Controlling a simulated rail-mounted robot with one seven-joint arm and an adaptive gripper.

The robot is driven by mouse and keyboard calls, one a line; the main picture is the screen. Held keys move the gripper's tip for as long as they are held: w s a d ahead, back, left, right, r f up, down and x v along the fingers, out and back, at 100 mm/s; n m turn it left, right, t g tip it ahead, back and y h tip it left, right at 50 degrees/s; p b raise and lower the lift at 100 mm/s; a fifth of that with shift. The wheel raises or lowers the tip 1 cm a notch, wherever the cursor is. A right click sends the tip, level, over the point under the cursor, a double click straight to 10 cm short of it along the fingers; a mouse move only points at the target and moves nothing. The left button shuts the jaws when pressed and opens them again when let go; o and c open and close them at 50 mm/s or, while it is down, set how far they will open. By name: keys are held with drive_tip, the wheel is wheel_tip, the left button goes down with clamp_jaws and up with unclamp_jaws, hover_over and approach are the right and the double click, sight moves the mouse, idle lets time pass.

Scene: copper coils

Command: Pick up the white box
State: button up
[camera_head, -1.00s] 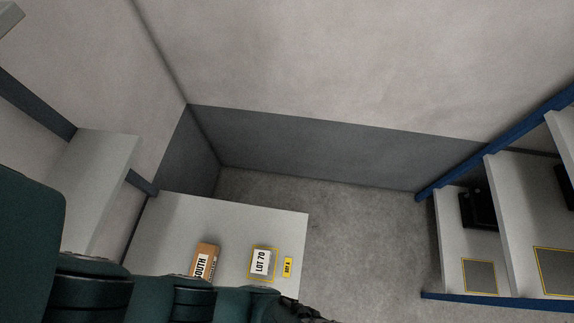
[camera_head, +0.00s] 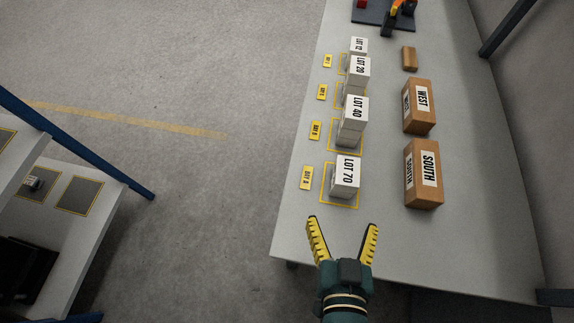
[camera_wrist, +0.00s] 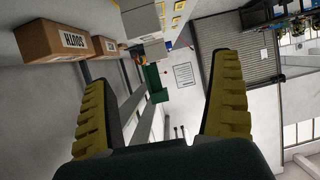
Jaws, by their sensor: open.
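Several white boxes stand in a row on the grey table (camera_head: 300,235): LOT 70 (camera_head: 345,178) nearest me, then LOT 40 (camera_head: 352,115), LOT 20 (camera_head: 358,72) and LOT 12 (camera_head: 358,46) farther off. Which one the task means is not clear. LOT 70 stands in a yellow outlined square. My gripper (camera_head: 343,224) is open and empty, its yellow fingers spread just short of LOT 70 and apart from it. In the wrist view my gripper (camera_wrist: 160,80) also has nothing between its fingers; a white box (camera_wrist: 143,18) shows at the top edge.
Brown boxes SOUTH (camera_head: 424,174) and WEST (camera_head: 419,107) and a smaller brown box (camera_head: 409,58) stand right of the white row. Yellow tags (camera_head: 306,178) lie on its left. A dark stand (camera_head: 372,14) is at the far end.

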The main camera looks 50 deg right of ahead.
drive_tip(key=f, duration=0.2)
drive_tip(key=b, duration=0.1)
approach(348, 175)
drive_tip(key=x, duration=0.6)
drive_tip(key=shift+w+a+f, duration=0.25)
drive_tip(key=shift+a, duration=0.05)
drive_tip(key=x, duration=0.5)
drive_tip(key=shift+s+d+r+b, duration=0.15)
drive_tip(key=shift+d+b, duration=0.25)
drive_tip(key=shift+d, duration=0.1)
drive_tip(key=c, duration=1.4)
